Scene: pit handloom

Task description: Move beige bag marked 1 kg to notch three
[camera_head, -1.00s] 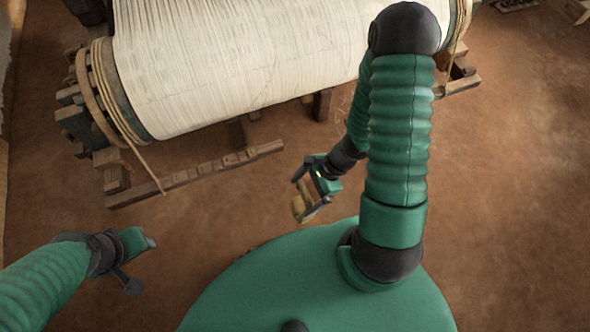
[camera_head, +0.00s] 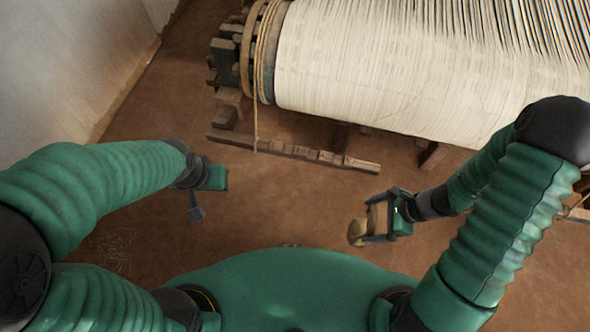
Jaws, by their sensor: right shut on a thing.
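My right gripper (camera_head: 372,225) is shut on a small beige bag (camera_head: 358,232), held out to the left of the gripper body. The fingers hide part of the bag, and no marking can be read on it. A low wooden rail (camera_head: 285,150) with notches along its top lies in front of the loom. The bag is below and near the rail's right end in the picture, apart from it. Single notches are too small to number. My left gripper (camera_head: 207,196) is over the floor below the rail's left end, and its jaw opening is unclear.
The loom's large roller of cream warp threads (camera_head: 400,70) fills the upper right. A rope (camera_head: 257,115) runs from its left end down to the rail. A pale wall (camera_head: 70,70) stands at the left. Brown floor (camera_head: 300,205) is clear between the grippers.

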